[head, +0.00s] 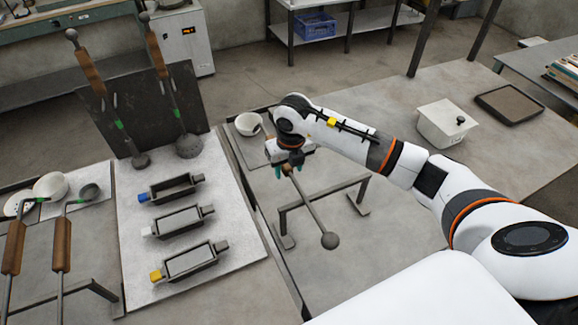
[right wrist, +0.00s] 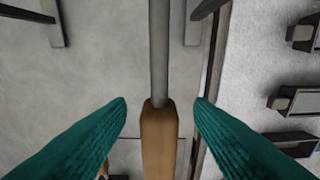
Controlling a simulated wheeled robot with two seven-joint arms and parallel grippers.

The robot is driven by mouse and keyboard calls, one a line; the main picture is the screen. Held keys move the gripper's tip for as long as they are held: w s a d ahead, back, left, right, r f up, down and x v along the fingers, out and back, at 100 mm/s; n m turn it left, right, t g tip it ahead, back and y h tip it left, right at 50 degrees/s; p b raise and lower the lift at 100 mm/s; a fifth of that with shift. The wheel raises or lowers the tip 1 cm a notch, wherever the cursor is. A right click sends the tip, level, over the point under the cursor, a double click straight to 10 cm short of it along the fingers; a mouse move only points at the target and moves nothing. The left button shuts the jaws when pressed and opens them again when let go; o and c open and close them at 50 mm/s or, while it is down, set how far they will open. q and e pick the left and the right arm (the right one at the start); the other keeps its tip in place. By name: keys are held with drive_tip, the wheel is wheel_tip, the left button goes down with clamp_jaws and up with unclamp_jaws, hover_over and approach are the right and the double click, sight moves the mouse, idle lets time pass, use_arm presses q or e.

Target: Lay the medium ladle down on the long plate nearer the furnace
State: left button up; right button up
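My right gripper (head: 290,165) is over a ladle with a wooden handle (right wrist: 160,140) and a grey rod ending in a ball knob (head: 330,240). In the right wrist view the green fingers of the right gripper (right wrist: 160,105) stand open on either side of the handle, with a gap on each side. The rod crosses above a low dark stand (head: 325,190); its scoop is hidden behind my arm. I cannot tell whether this is the medium ladle. A pale plate (head: 100,214) lies at the left, under other ladles' scoops. My left gripper is not in view.
Three moulds (head: 180,222) lie on a pale board (head: 225,240). Two ladles lean on a dark panel (head: 150,110); two more (head: 62,245) lie at the left. A white bowl (head: 249,123) stands beside my right gripper. A lidded white box (head: 445,125) is at the right.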

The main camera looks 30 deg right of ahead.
drive_tip(key=shift+s+f, duration=0.1)
drive_tip(key=shift+f, duration=0.1)
drive_tip(key=shift+r+b, duration=0.3)
drive_tip(key=shift+r, duration=0.2)
wheel_tip(320, 180, up, 18)
drive_tip(key=s+p, duration=0.1)
drive_tip(key=shift+p, duration=0.3)
idle(0.5)
